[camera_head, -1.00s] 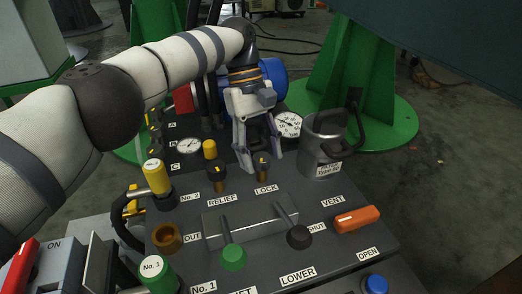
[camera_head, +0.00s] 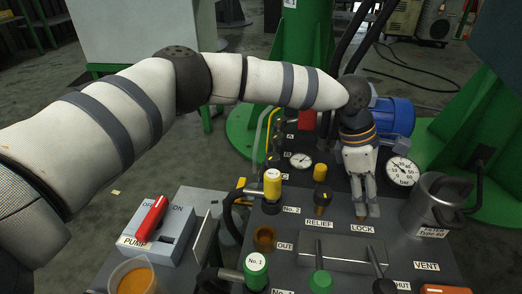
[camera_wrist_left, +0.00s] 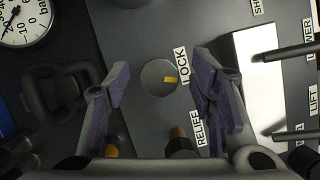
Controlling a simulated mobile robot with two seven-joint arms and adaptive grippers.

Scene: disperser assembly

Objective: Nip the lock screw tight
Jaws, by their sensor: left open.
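The lock screw (camera_wrist_left: 158,78) is a round grey knob with a yellow mark, beside the LOCK label (camera_wrist_left: 184,66) in the left wrist view. My left gripper (camera_wrist_left: 160,73) is open, with one finger on each side of the knob and gaps visible on both sides. In the head view, my left gripper (camera_head: 367,211) points down just behind the LOCK label (camera_head: 362,229) and its fingers largely hide the screw. My right gripper is not in view.
The relief screw (camera_head: 321,199) stands left of the gripper. Lever handles rise in front, including a green knob (camera_head: 320,281). A filter canister (camera_head: 432,205) stands to the right and a pressure gauge (camera_head: 402,171) behind it. A blue motor (camera_head: 392,117) is behind the gripper.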

